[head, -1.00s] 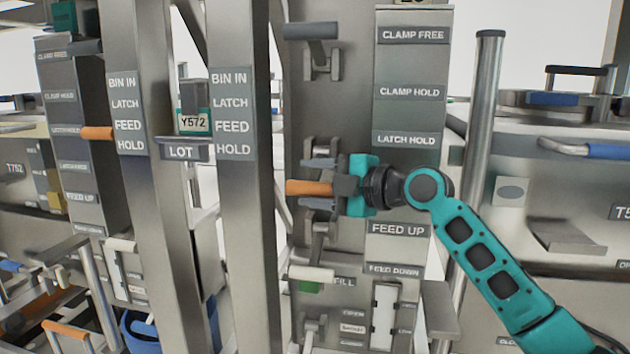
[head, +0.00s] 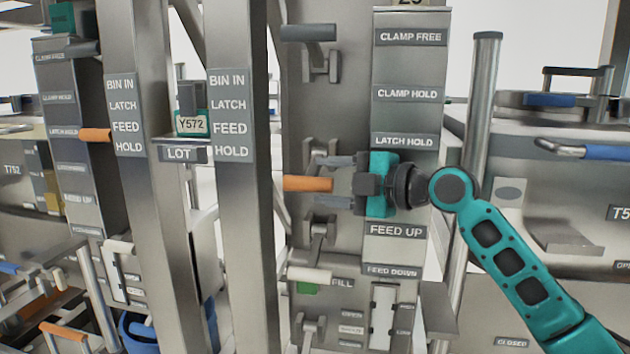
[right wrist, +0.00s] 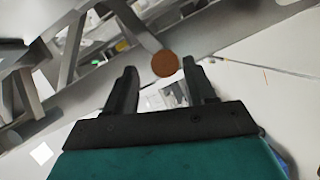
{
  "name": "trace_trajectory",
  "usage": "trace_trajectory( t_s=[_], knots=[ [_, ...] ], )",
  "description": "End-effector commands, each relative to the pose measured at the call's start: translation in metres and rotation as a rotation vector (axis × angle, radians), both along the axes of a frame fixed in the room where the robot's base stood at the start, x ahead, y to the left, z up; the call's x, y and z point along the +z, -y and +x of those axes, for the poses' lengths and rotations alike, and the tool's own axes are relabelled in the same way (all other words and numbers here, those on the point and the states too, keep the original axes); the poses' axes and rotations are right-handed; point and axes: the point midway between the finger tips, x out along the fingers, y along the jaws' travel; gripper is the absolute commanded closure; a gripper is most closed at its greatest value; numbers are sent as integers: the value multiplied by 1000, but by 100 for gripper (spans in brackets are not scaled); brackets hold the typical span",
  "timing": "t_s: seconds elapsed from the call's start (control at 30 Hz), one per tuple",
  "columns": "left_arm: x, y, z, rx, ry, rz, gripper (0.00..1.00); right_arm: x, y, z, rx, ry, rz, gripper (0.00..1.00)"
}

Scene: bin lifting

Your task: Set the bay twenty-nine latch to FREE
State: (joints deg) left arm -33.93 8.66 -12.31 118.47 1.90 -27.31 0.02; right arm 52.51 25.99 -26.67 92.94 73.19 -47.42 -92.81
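The latch lever's orange handle (head: 306,184) sticks out on the right-hand grey panel (head: 345,110). It stands below the LATCH HOLD label (head: 404,140) and above the FEED UP label (head: 396,231). Any label at its own height is hidden behind my right gripper. My right gripper (head: 322,181) points left, its two fingers above and below the handle's right end. In the right wrist view the handle's round brown end (right wrist: 166,64) shows between the spread fingertips (right wrist: 160,68), with a gap on the left side. The gripper is open. My left gripper is not in view.
A dark grey handle (head: 308,33) is higher on the same panel, and a white handle (head: 309,274) is below. A steel post (head: 483,130) stands behind my right arm. At left, another panel has an orange handle (head: 95,135) beside its LATCH HOLD label.

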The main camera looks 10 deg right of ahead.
Motion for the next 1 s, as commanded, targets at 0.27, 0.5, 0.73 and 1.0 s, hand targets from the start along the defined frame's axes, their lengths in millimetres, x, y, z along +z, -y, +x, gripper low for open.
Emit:
trace_trajectory(
  t_s=[0.27,0.5,0.73,1.0],
  knots=[
    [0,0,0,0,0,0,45,4,48,-39,-1,-3,-4,45],
    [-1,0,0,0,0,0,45,8,68,-57,2,-5,-3,45],
    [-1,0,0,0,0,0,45,8,71,-60,2,-5,-3,45],
    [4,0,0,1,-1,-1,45,15,68,-63,9,-40,3,62]
  ],
)
